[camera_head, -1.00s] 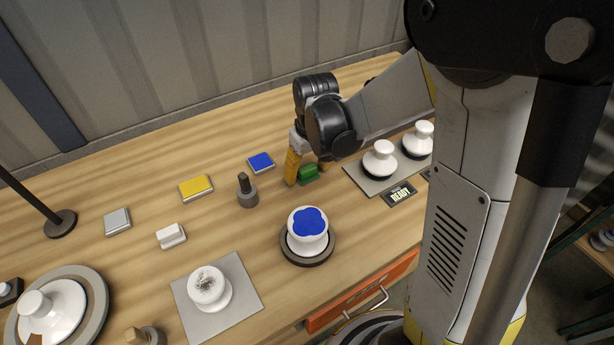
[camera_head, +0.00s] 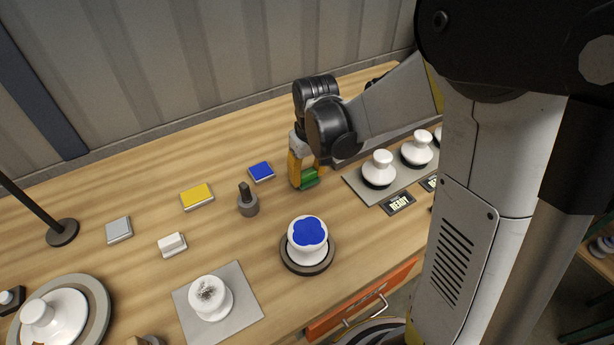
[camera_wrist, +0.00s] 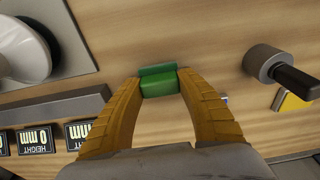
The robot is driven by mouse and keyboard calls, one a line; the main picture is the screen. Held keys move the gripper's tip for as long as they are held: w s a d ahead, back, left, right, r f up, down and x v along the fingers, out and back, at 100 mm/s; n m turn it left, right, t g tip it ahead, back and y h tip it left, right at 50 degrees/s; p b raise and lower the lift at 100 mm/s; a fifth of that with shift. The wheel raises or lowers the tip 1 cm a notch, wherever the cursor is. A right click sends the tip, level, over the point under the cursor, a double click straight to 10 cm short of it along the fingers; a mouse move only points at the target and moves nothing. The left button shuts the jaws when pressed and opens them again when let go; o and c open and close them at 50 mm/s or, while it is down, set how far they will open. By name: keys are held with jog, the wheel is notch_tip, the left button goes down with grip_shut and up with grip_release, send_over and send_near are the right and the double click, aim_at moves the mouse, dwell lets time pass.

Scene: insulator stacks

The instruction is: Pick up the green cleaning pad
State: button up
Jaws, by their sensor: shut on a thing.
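The green cleaning pad (camera_head: 309,179) is between the yellow fingers of my gripper (camera_head: 307,175), on or just above the wooden table; I cannot tell if it touches the wood. In the wrist view the green pad (camera_wrist: 158,82) sits between the two fingertips (camera_wrist: 159,86), which close on its sides. The fingers and arm hide part of it in the head view.
A blue pad (camera_head: 261,171) and a grey post (camera_head: 248,199) stand left of my gripper. White insulators (camera_head: 379,168) stand on a grey mat to the right. An insulator with a blue top (camera_head: 307,235) is in front. A yellow pad (camera_head: 197,196) lies farther left.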

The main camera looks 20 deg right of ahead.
notch_tip(320, 180, up, 2)
jog(key=shift+r+p, duration=0.2)
jog(key=shift+p, duration=0.25)
jog(key=s+d+r+p, duration=0.3)
jog(key=s+d+r, duration=0.3)
jog(key=d, duration=0.3)
jog(key=shift+s+d+r+p, duration=0.15)
jog(key=shift+s+r+p, duration=0.2)
jog(key=shift+s, duration=0.2)
jog(key=o, duration=0.6)
jog(key=c, duration=0.7)
jog(key=shift+o, duration=0.2)
